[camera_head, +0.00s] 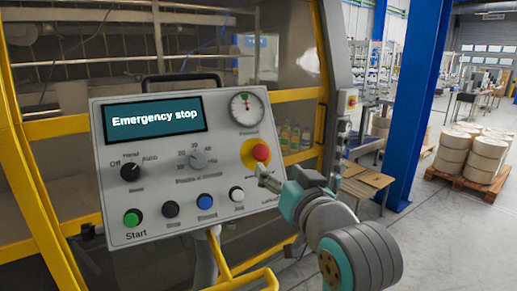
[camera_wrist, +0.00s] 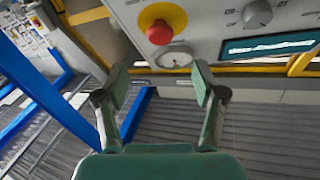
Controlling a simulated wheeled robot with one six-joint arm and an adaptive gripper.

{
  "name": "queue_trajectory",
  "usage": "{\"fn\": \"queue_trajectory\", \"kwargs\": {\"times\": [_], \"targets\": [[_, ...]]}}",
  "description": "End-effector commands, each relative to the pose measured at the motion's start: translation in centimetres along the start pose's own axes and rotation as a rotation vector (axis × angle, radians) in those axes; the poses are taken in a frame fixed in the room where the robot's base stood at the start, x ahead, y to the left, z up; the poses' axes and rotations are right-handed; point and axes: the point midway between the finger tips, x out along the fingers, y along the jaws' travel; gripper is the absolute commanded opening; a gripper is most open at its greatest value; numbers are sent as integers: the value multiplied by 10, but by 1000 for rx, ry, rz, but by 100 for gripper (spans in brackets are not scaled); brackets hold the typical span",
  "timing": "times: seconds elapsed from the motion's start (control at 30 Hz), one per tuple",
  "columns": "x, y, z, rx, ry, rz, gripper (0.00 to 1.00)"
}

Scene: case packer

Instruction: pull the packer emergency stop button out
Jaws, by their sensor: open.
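The emergency stop button (camera_head: 261,152) is a red knob on a yellow round base, at the right side of the grey control panel (camera_head: 230,186). The panel's screen (camera_head: 155,119) reads "Emergency stop". In the wrist view the red button (camera_wrist: 159,31) is near the top, beyond the fingertips. My gripper (camera_head: 262,173) is just below and to the right of the button in the head view. In the wrist view my gripper (camera_wrist: 160,80) has its two green fingers spread apart with nothing between them. I cannot tell whether a fingertip touches the panel.
A pressure gauge (camera_head: 246,109) sits above the button. A mode knob (camera_head: 131,172), a green start button (camera_head: 132,218) and other small buttons share the panel. A yellow machine frame (camera_head: 299,94) stands behind it. A blue column (camera_head: 414,105) and drums (camera_head: 487,158) stand at right.

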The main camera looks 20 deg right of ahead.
Motion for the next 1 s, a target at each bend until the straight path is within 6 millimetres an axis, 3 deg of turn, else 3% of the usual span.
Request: {"fn": "queue_trajectory", "kwargs": {"times": [0.17, 0.63, 1.0], "targets": [[13, 0, 0, 0, -3, 1, 70], [90, 0, -1, 0, -2, 1, 70], [108, 0, 0, 0, -1, 1, 70]]}}
